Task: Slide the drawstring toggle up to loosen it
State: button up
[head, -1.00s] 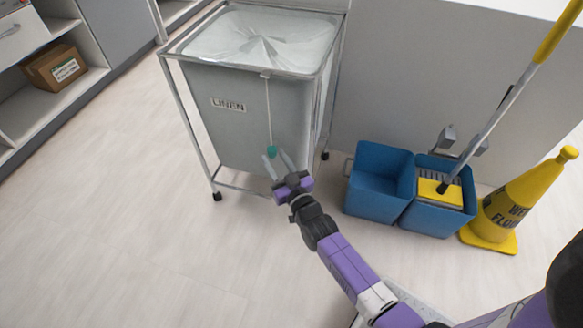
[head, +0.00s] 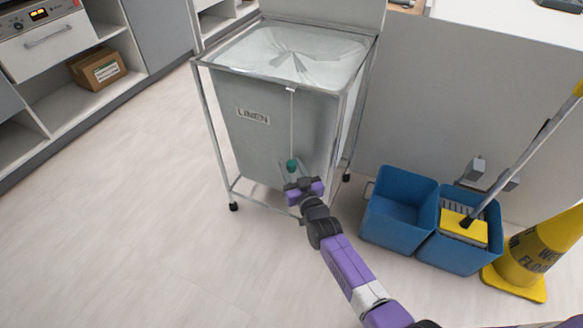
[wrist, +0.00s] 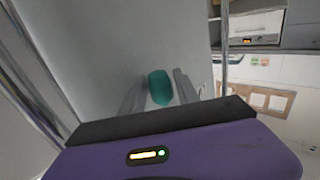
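The teal drawstring toggle (head: 292,165) hangs low on a pale cord (head: 292,120) down the front of the grey linen bag (head: 270,130). The bag's gathered top (head: 300,52) looks drawn together at its middle. My gripper (head: 294,172) is at the toggle, fingers pointing toward the bag. In the wrist view the toggle (wrist: 160,87) is between my two fingers (wrist: 158,90), with a visible gap on both sides, wider on the left. The gripper is open. The cord is not clear in the wrist view.
A metal frame on wheels (head: 212,135) surrounds the bag. Blue mop buckets (head: 398,210) and a yellow wet-floor cone (head: 540,255) stand to the right. Shelves with a cardboard box (head: 97,69) are at left. The floor at left is clear.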

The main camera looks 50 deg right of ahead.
jog(key=shift+c, duration=0.2)
grip_shut()
dwell(1.2)
